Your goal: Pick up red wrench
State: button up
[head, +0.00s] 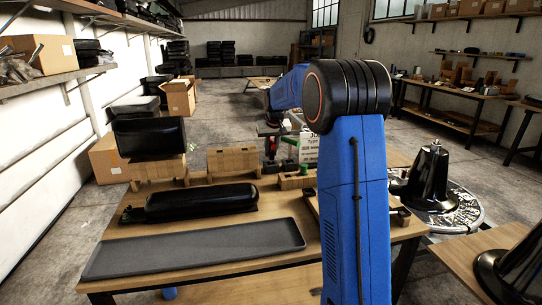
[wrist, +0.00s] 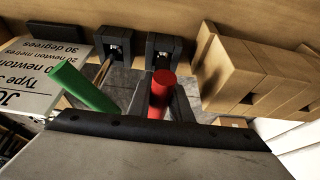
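The red wrench shows as a red handle (wrist: 159,94) in the middle of the wrist view, its round end towards the top. Dark finger-like parts of my gripper (wrist: 161,98) lie close on both sides of it. I cannot tell whether they press on it or leave a gap. The rest of the wrench is hidden. A green handle (wrist: 84,88) lies to the left, tilted and apart from the red one.
Two dark blocks (wrist: 110,50) stand beyond the handles, with wooden blocks (wrist: 245,75) at right and a printed sign (wrist: 40,75) at left. In the head view, a grey tray (head: 195,248) and black cushion (head: 200,202) lie on the wooden table (head: 112,237).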

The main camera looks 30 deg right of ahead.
grip_shut()
notch_tip(320, 180, up, 10)
jog(key=shift+f, duration=0.1)
dwell(0.4)
